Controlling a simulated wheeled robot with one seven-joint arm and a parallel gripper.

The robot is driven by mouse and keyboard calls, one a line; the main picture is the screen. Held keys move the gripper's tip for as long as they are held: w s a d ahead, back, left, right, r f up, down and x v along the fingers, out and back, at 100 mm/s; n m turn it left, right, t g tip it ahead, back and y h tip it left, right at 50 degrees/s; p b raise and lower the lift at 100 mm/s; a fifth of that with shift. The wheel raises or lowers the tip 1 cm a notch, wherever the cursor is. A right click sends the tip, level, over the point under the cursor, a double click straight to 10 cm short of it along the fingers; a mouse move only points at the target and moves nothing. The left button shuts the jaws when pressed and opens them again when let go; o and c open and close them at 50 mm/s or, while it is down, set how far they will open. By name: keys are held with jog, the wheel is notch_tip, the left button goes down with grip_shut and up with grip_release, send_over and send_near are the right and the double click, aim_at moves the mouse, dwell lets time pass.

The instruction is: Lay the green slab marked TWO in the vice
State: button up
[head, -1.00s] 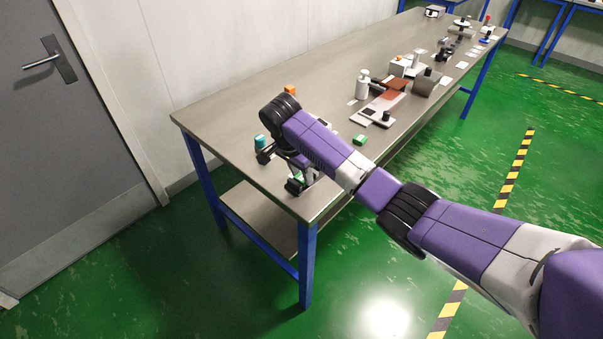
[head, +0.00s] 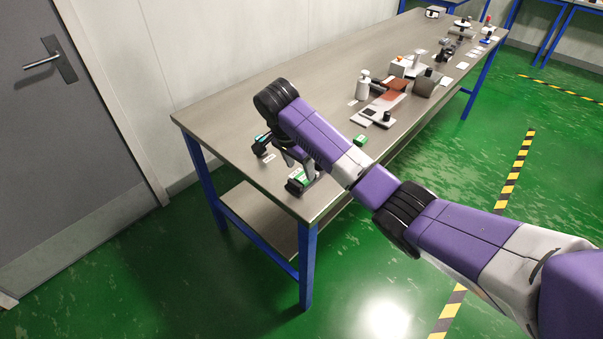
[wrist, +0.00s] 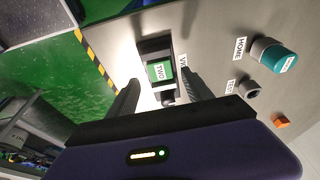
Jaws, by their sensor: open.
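The green slab marked TWO (wrist: 160,73) lies between the dark jaws of the vice (wrist: 154,46), its label facing up. In the head view the slab (head: 301,174) shows in the vice (head: 293,187) near the table's front corner. My gripper (wrist: 161,78) is open, with one finger on each side of the slab in the wrist picture and visible gaps to it. In the head view my gripper is above the vice, partly hidden by my own wrist. How far the fingertips are above the slab I cannot tell.
A teal-topped cylinder (wrist: 277,56) stands by the HOME label (wrist: 240,48). A small dark-and-grey round piece (wrist: 249,90) stands by the TEST label (wrist: 231,87). An orange block (wrist: 281,121) is near them. Another green piece (head: 360,140) lies farther along the table.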

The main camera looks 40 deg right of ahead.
aim_at(296, 183)
jog(key=p+v, duration=0.4)
jog(key=v, duration=0.4)
jog(key=s+a+f+n+t+y, duration=0.25)
jog(key=a+f, duration=0.55)
jog(key=a, duration=0.4)
jog(key=s+a+f+n+t+y, duration=0.1)
jog(key=a+f+n+t+y, duration=0.2)
jog(key=a+f, duration=0.65)
jog(key=s+a+n+t, duration=0.2)
jog(key=s+a+t, duration=0.1)
jog(key=s+a, duration=0.45)
jog(key=s+d+r+n+t+h, duration=0.1)
jog(key=s+r+n+t, duration=0.15)
jog(key=s, duration=0.65)
jog(key=s+d+r+n+t+h, duration=0.1)
jog(key=s+r, duration=0.3)
jog(key=s, duration=0.5)
jog(key=s+d+r+n+t, duration=0.1)
jog(key=s+d+r+n, duration=0.1)
jog(key=s+r, duration=0.3)
jog(key=s+d+r+n+t, duration=0.1)
jog(key=s+d+r+n, duration=0.2)
jog(key=s+r, duration=0.3)
notch_tip(296, 183, up, 4)
jog(key=shift+f+n+t, duration=0.25)
jog(key=shift+n+t, duration=0.15)
jog(key=shift+n, duration=0.4)
